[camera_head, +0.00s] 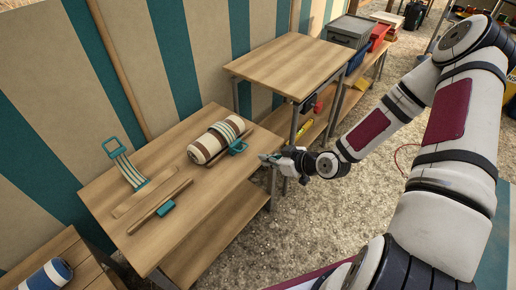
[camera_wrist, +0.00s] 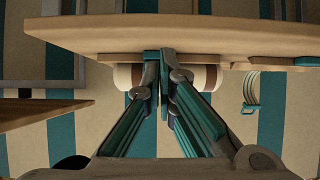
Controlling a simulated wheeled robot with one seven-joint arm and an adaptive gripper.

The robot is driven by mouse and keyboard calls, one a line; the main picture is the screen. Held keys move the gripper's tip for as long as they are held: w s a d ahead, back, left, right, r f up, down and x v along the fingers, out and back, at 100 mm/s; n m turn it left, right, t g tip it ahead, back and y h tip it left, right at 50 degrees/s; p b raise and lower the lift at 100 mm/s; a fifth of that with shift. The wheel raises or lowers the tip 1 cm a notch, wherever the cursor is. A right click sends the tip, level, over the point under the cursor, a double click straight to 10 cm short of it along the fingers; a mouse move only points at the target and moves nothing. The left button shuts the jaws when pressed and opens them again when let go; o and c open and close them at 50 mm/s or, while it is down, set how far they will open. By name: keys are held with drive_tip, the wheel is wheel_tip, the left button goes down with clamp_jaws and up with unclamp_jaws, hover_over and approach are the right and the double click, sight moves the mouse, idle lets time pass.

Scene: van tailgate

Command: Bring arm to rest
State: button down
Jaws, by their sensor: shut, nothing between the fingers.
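My gripper (camera_head: 268,158) is at the right edge of the wooden table in the head view, at the end of my white and maroon arm. In the wrist view my gripper (camera_wrist: 160,55) has its two teal-lined fingers together at the tips, with nothing held. The table (camera_wrist: 250,38) edge crosses the wrist view just beyond the fingertips. I cannot tell whether the fingers touch it. A striped roll (camera_head: 218,138) lies on the table (camera_head: 225,195), left of my gripper, and shows partly behind the fingers in the wrist view (camera_wrist: 208,77).
A striped strap with a teal buckle (camera_head: 125,165) and a wooden bar with a teal clip (camera_head: 160,206) lie on the table. A taller wooden table (camera_head: 290,65) stands behind. A blue and white roll (camera_head: 46,275) is at lower left. Gravel floor (camera_head: 350,220) is open on the right.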

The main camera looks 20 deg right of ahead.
drive_tip(key=shift+s+d+f, duration=0.35)
drive_tip(key=shift+s+d, duration=0.05)
drive_tip(key=shift+s, duration=0.15)
drive_tip(key=shift+s+d+f, duration=0.3)
drive_tip(key=shift+s+d, duration=0.05)
drive_tip(key=shift+s, duration=0.15)
drive_tip(key=s+d+r+m+g+h, duration=0.1)
drive_tip(key=s+d+r+g+h, duration=0.1)
drive_tip(key=s+d+r+h, duration=0.3)
drive_tip(key=s+r+g+h, duration=0.1)
drive_tip(key=s+r+g, duration=0.15)
drive_tip(key=r, duration=0.55)
drive_tip(key=s+d+r+m+g+h, duration=0.1)
drive_tip(key=s+d+r+g+h, duration=0.15)
drive_tip(key=r, duration=0.35)
drive_tip(key=s+a+r+m+g+y, duration=0.1)
drive_tip(key=s+a+r+m, duration=0.3)
drive_tip(key=s+r, duration=0.6)
drive_tip(key=s+a+r+m+g+y, duration=0.1)
drive_tip(key=s+a+r, duration=0.45)
drive_tip(key=s, duration=0.85)
wheel_tip(320, 180, up, 20)
drive_tip(key=t+p, duration=0.3)
drive_tip(key=p, duration=1.6)
drive_tip(key=shift+w+a+t, duration=0.15)
drive_tip(key=shift+w+t, duration=0.15)
